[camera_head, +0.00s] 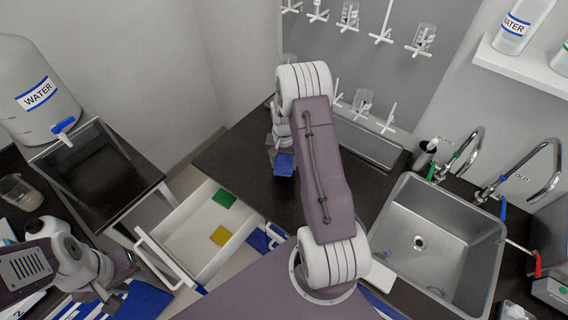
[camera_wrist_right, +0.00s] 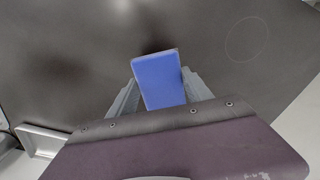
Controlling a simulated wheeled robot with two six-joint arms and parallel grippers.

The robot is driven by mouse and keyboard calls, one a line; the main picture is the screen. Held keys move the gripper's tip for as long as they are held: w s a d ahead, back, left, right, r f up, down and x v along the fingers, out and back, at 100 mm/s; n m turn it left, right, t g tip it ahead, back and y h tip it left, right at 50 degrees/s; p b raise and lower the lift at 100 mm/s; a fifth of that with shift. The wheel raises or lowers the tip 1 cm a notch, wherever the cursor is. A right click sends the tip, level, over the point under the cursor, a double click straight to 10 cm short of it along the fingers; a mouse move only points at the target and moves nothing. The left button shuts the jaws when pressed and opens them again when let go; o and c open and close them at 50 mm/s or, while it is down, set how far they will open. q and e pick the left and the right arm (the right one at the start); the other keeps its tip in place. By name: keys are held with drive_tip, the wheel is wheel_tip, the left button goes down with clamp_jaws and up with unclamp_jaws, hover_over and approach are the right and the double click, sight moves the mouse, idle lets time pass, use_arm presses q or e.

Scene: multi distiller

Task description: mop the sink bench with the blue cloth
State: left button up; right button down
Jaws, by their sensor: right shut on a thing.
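The blue cloth (camera_head: 284,165) is a small flat block of blue over the dark sink bench (camera_head: 232,160). My right gripper (camera_head: 280,148) is shut on it. In the right wrist view the cloth (camera_wrist_right: 160,80) sits between the two grey fingers of the right gripper (camera_wrist_right: 158,90). The dark bench top (camera_wrist_right: 80,60) lies beyond the cloth; I cannot tell whether they touch. The right arm hides part of the bench in the head view. My left gripper (camera_head: 118,280) is at the lower left, away from the bench; its opening is unclear.
The steel sink (camera_head: 440,235) with taps (camera_head: 462,150) is at the right. An open white drawer (camera_head: 185,245) holds a green cloth (camera_head: 224,198) and a yellow cloth (camera_head: 220,236). A glassware rack (camera_head: 360,40) stands behind the bench.

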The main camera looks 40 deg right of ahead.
drive_tip(key=shift+w+r+p, duration=0.2)
drive_tip(key=shift+r+p, duration=0.5)
drive_tip(key=shift+r, duration=0.35)
drive_tip(key=shift+s+r+p, duration=0.1)
drive_tip(key=shift+r+p, duration=0.75)
drive_tip(key=shift+r, duration=0.25)
wheel_tip(320, 180, up, 8)
drive_tip(key=p, duration=0.6)
